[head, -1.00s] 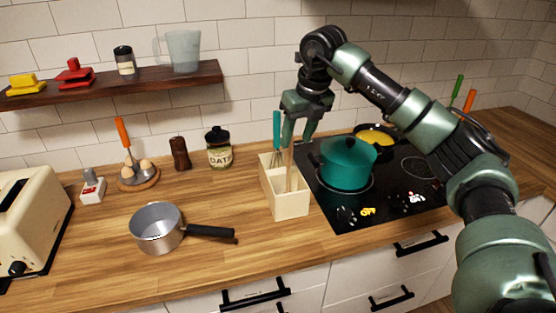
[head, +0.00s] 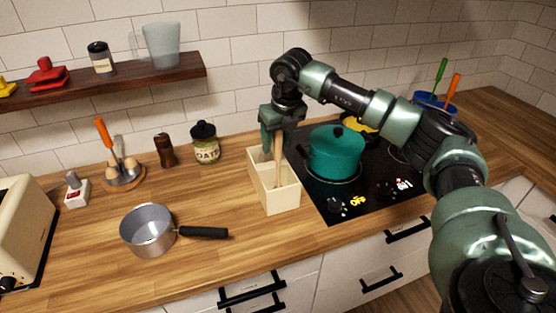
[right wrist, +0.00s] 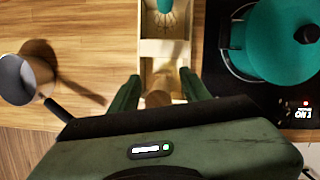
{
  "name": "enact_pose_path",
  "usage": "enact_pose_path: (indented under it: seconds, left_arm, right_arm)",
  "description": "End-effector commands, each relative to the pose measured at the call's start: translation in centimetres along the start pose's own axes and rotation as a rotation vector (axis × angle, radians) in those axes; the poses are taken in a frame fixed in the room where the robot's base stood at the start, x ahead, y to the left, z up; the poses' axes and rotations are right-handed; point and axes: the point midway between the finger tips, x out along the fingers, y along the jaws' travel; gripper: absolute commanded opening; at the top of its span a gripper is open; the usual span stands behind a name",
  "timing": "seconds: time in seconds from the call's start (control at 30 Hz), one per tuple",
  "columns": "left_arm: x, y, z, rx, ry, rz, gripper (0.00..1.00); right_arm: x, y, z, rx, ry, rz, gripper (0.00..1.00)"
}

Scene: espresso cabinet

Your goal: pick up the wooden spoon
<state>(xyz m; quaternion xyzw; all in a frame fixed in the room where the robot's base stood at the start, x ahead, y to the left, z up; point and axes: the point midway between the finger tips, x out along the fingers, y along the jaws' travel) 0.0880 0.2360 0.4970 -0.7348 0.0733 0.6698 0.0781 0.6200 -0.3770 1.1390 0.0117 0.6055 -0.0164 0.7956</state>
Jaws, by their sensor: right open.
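The wooden spoon (head: 277,164) stands upright in the front part of a cream utensil holder (head: 281,201) on the counter. My right gripper (head: 275,148) is over the holder, pointing down, with its fingers around the upper part of the spoon. In the right wrist view, the spoon's blurred end (right wrist: 158,98) lies between the two open fingers (right wrist: 160,80), with gaps at the sides. A whisk (right wrist: 165,18) is in the holder's rear compartment. My left gripper is out of view.
A teal pot (head: 336,152) stands on the black cooktop (head: 345,205) right of the holder. A saucepan (head: 148,230) is on the counter to the left, its handle pointing toward the holder. An oats jar (head: 206,145) stands behind left. Counter between saucepan and jar is clear.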

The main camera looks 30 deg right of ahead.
Motion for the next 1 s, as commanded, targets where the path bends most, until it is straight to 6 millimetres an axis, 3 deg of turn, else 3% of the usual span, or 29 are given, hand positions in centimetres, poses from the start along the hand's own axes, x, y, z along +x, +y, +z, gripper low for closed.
enact_pose_path:
  seconds: [0.27, 0.43, 0.8, 1.0]
  left_arm:
    - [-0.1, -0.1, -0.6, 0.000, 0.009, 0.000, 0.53]
    - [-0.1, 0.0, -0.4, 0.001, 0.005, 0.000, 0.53]
    - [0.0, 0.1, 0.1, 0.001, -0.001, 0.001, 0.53]
    - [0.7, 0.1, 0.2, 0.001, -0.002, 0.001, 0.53]
  right_arm:
    - [0.4, 0.0, 0.0, -0.001, -0.001, 0.000, 0.47]
    - [0.4, 0.0, 0.0, -0.001, -0.001, 0.001, 0.00]
    - [0.2, 0.1, 0.1, -0.001, -0.002, 0.001, 0.00]
    - [-1.4, 0.1, 0.6, 0.000, -0.006, 0.003, 0.00]
